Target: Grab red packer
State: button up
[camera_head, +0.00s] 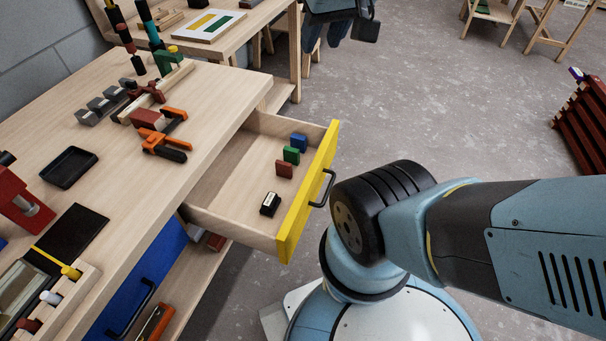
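A small red packer (284,169) stands in the open drawer (230,182), close to the inside of its yellow front. It is in a row with a green packer (291,155) and a blue packer (299,142) behind it. A black block with a pale top (270,204) sits nearer in the same drawer. My gripper (325,42) shows at the top edge, partly cut off, well beyond the drawer and apart from the packers. Its two fingers point down with a gap between them, and nothing shows in the gap.
The workbench (105,190) left of the drawer holds clamps, grey blocks, a black tray (69,167) and a red vise (22,205). The drawer's yellow front (309,190) has a dark handle. A second table (262,22) stands behind. Floor right of the drawer is clear up to my arm.

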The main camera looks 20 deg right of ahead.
aim_at(284, 169)
jog(key=u, duration=0.1)
jog(key=k, duration=1.5)
jog(key=z, duration=0.4)
jog(key=i, duration=1.05)
jog(key=u, duration=0.05)
